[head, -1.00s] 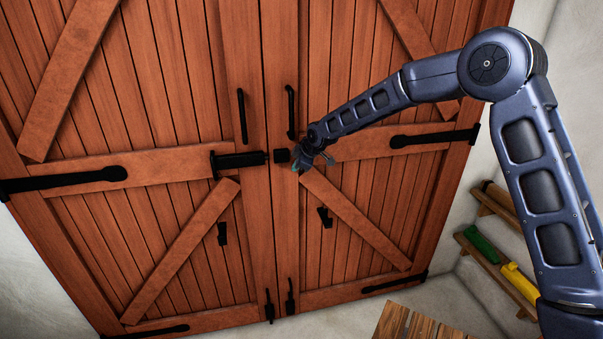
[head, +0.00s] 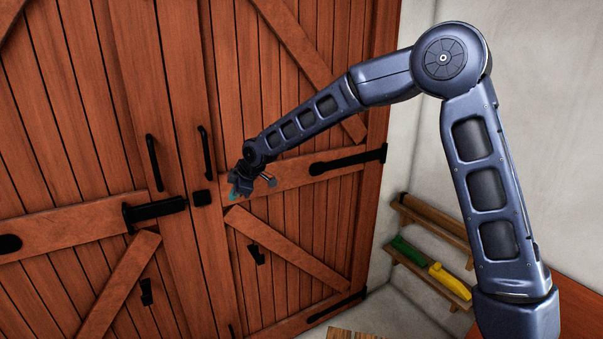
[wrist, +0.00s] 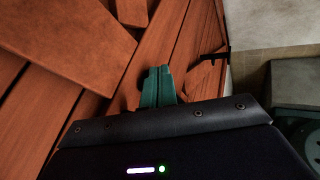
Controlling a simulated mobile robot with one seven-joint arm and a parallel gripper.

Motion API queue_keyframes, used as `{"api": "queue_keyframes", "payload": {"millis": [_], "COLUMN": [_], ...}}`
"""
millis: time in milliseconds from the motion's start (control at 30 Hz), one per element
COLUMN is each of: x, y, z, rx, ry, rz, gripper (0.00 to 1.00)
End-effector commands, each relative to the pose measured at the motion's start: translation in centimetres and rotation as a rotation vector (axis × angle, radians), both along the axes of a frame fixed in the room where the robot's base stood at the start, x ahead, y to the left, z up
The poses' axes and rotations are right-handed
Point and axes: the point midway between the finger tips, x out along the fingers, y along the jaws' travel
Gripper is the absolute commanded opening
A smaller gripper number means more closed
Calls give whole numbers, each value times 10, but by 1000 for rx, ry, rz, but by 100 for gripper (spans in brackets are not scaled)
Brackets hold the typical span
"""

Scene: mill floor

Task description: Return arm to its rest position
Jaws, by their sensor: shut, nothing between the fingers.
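My arm reaches out from the right of the head view, bent at a high elbow. My gripper (head: 234,190) is at its end, in front of the right leaf of a red-brown wooden double door (head: 290,120). In the wrist view the teal fingers of my gripper (wrist: 158,88) are together, with nothing between them. The gripper is right of the black bolt (head: 158,209) and its small square keeper (head: 202,197). Whether it touches the door is hard to tell.
Two black pull handles (head: 206,152) stand on the door leaves. A wall shelf (head: 425,267) at the right carries a green item (head: 408,251) and a yellow item (head: 450,281). A plank-topped wooden surface (head: 350,334) shows at the bottom edge. Pale wall lies behind my arm.

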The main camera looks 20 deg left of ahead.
Motion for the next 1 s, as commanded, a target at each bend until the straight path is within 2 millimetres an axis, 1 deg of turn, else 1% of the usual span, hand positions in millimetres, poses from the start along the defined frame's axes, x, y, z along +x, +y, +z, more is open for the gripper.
{"api": "queue_keyframes", "payload": {"millis": [67,167,267,300,367,400,467,500,567,600,633,667,700,767,800,867,900,967,1000], "x": [2,11,29,37,49,57,66,72,79,83,86,88,90,92,93,93,92,89,87], "y": [-3,-18,-50,-67,-94,-113,-141,-160,-189,-208,-222,-237,-256,-285,-304,-332,-351,-379,-397], "z": [1,8,23,29,40,46,56,62,71,77,81,85,90,98,103,109,113,119,122], "rx": [-1,-9,-21,-29,-38,-45,-53,-58,-64,-68,-69,-71,-74,-76,-75,-74,-73,-70,-66], "ry": [0,0,4,7,13,17,24,30,38,44,48,53,59,70,77,90,98,111,119], "rz": [-5,-38,-109,-146,-206,-249,-311,-353,-418,-460,-493,-526,-569,-635,-681,-747,-791,-859,-904], "gripper": [0,0,0,0,0,0,0,0,0,0,0,0,0,0,0,0,0,0,0]}}
